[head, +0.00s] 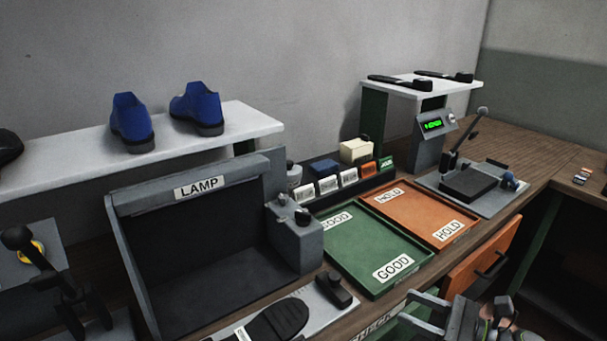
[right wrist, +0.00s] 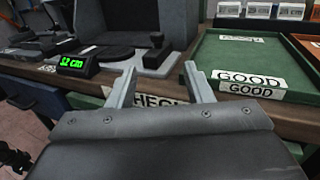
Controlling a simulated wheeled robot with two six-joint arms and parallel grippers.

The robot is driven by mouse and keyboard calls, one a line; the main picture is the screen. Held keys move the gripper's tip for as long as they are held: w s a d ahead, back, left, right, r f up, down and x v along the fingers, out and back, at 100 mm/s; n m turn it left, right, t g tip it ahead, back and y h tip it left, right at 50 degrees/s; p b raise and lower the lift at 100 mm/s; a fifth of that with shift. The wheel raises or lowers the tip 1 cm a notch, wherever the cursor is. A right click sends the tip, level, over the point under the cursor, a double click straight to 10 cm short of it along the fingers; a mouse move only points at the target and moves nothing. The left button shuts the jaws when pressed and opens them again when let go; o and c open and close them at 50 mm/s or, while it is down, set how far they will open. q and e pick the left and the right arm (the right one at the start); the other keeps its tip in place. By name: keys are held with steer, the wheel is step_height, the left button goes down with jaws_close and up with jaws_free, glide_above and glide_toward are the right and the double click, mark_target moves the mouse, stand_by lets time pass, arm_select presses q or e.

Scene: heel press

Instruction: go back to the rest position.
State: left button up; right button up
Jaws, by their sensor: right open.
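My right gripper (head: 436,318) shows at the bottom of the head view, in front of the bench edge. In the right wrist view its two fingers (right wrist: 158,88) are apart with nothing between them. They point at the front of the bench, near the label that reads in part "CHECK". The gripper is clear of the green GOOD tray (head: 355,246), which lies beyond it. My left gripper is not seen in either view.
The bench holds a LAMP box (head: 215,235), an orange HOLD tray (head: 425,213), a press with a lever (head: 470,183) and a black sole (head: 277,320). An orange drawer (head: 485,262) sticks out at right. Blue shoes (head: 131,123) stand on a white shelf (head: 240,127). A display (right wrist: 76,64) reads "12 cm".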

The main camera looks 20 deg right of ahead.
steer(key=s+a+f+n+g+h, duration=0.3)
steer(key=s+a+f+n+g, duration=0.65)
steer(key=n, duration=1.05)
steer(key=s+d+f+n+h, duration=0.65)
steer(key=s+h, duration=0.25)
steer(key=h, duration=0.2)
step_height(320, 180, down, 25)
steer(key=s+d+g, duration=0.1)
steer(key=d+g, duration=0.1)
steer(key=d, duration=0.1)
steer(key=s+a+f+y, duration=0.1)
steer(key=s+f, duration=1.3)
steer(key=shift+s+a+f+g, duration=0.25)
steer(key=shift+a+f+g, duration=0.05)
steer(key=shift+a+g, duration=0.05)
